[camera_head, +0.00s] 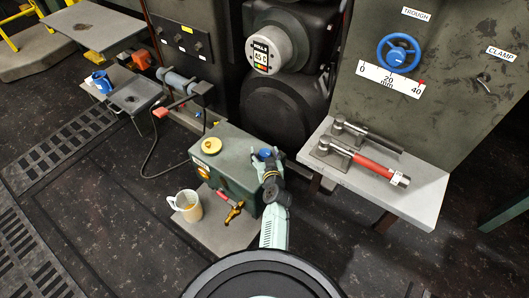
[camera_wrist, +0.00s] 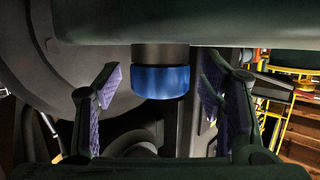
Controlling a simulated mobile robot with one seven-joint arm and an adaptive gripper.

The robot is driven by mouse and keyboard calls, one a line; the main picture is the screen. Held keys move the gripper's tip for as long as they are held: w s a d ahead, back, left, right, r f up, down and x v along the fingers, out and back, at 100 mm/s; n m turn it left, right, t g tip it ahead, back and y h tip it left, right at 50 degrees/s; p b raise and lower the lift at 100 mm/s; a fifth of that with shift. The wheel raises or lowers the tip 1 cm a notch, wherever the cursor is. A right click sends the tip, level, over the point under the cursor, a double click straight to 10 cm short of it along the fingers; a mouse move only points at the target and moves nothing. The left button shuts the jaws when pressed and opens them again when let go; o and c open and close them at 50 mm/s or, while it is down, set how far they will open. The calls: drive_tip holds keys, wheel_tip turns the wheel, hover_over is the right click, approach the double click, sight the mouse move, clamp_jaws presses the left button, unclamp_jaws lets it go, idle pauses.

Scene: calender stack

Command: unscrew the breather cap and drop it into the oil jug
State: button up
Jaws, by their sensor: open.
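A blue cap (camera_head: 264,154) sits on a short neck on top of the green box (camera_head: 232,172); I take it as the breather cap, though no label is legible. In the wrist view the blue cap (camera_wrist: 161,82) lies between the two finger pads of my gripper (camera_wrist: 160,95), with a gap on each side. In the head view my gripper (camera_head: 269,164) is at the box's right end and partly hides the cap. My gripper is open and empty. The pale oil jug (camera_head: 187,206) stands upright with its handle to the left, on the plate in front of the box.
A yellow cap (camera_head: 211,146) is on the box's left top. A red-and-yellow tap (camera_head: 233,212) sticks out at the front. A grey shelf (camera_head: 420,200) with a red-handled tool (camera_head: 377,171) stands to the right. The floor left of the jug is clear.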

drive_tip(key=shift+c, duration=0.3)
drive_tip(key=c, duration=1.2)
drive_tip(key=o, duration=0.5)
drive_tip(key=c, duration=0.4)
drive_tip(key=shift+c, duration=0.2)
drive_tip(key=shift+b, duration=0.6)
